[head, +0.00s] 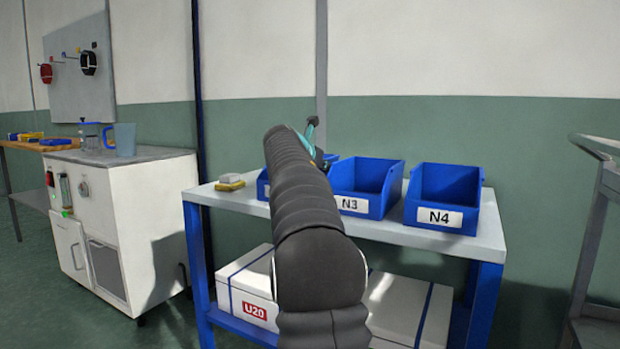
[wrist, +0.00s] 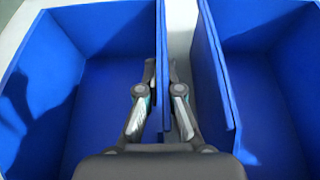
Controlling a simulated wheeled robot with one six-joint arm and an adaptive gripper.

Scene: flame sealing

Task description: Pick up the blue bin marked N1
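In the head view, blue parts (head: 263,186) show on the left of my arm, beside the bin marked N3 (head: 366,186). My arm hides any label there, and no N1 mark is readable. In the wrist view, a blue bin (wrist: 95,100) fills the left and another blue bin (wrist: 265,110) the right, with a narrow gap between them. My gripper (wrist: 162,72) straddles the left bin's right wall, one finger inside the bin and one in the gap. The fingers are close together and appear shut on that wall. In the head view my gripper is mostly hidden behind my arm.
The bin marked N4 (head: 444,196) stands right of N3 on the blue-framed table (head: 480,235). Small grey and yellow items (head: 230,181) lie at its left end. White boxes (head: 405,305) sit on the lower shelf. A white cabinet (head: 130,220) stands left.

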